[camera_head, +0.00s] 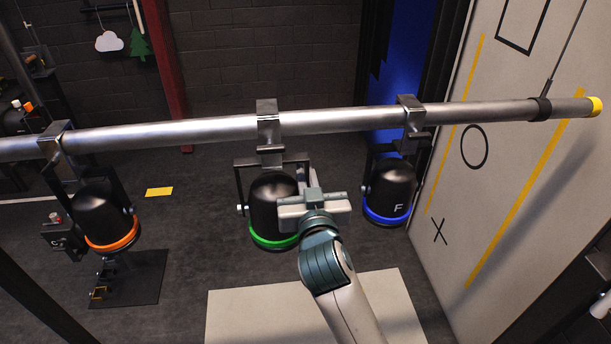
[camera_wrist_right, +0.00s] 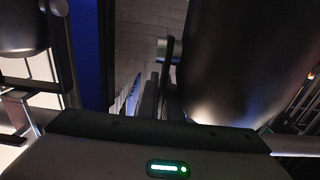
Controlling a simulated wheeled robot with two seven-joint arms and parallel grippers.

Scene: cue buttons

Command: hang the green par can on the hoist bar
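The green par can (camera_head: 273,205) is black with a green ring and hangs upright in its yoke below the hoist bar (camera_head: 345,121). Its clamp (camera_head: 267,118) is at the bar and looks hooked over it, between the other two cans. I cannot tell whether the bar bears its weight. My right gripper (camera_head: 314,203) is against the can's right side in the head view. The right wrist view shows a large dark can body close up, whose ring is out of sight. My left gripper is not in view.
An orange-ringed can (camera_head: 105,216) hangs at the left of the bar, and a blue-ringed can (camera_head: 389,190) marked F hangs close by on the right. A pale panel (camera_head: 495,150) stands at the right. A pale platform (camera_head: 250,318) lies below.

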